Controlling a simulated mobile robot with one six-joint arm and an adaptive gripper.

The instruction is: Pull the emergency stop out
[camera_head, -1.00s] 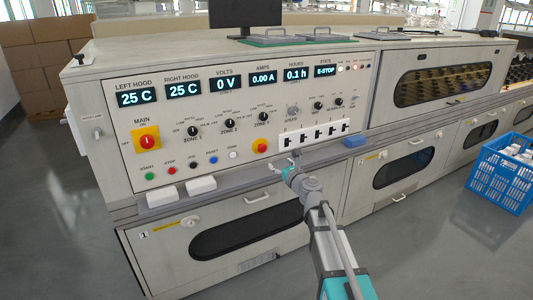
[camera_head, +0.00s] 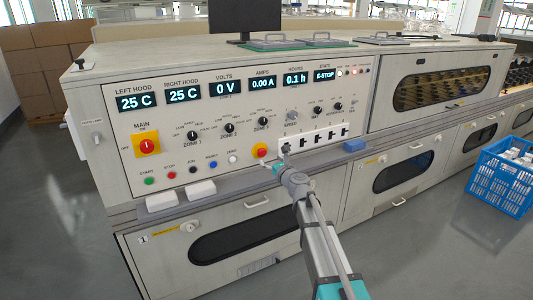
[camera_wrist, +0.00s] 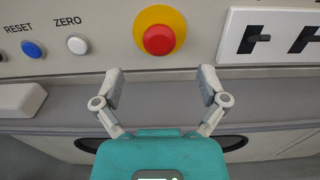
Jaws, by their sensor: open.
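The emergency stop is a red mushroom button on a yellow round plate (camera_head: 260,151), low on the control panel. In the wrist view the red button (camera_wrist: 159,39) is at top centre, ahead of my gripper. My gripper (camera_wrist: 160,85) is open and empty, its two fingers spread wide below and to either side of the button, not touching it. In the head view my gripper (camera_head: 270,165) is just below the button. The state display (camera_head: 325,75) reads E-STOP.
A zero button (camera_wrist: 78,44) and a blue reset button (camera_wrist: 32,49) are left of the stop. A white switch plate (camera_wrist: 268,36) is close on the right. A ledge (camera_wrist: 170,97) runs below the panel, with white blocks (camera_head: 201,190) on it.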

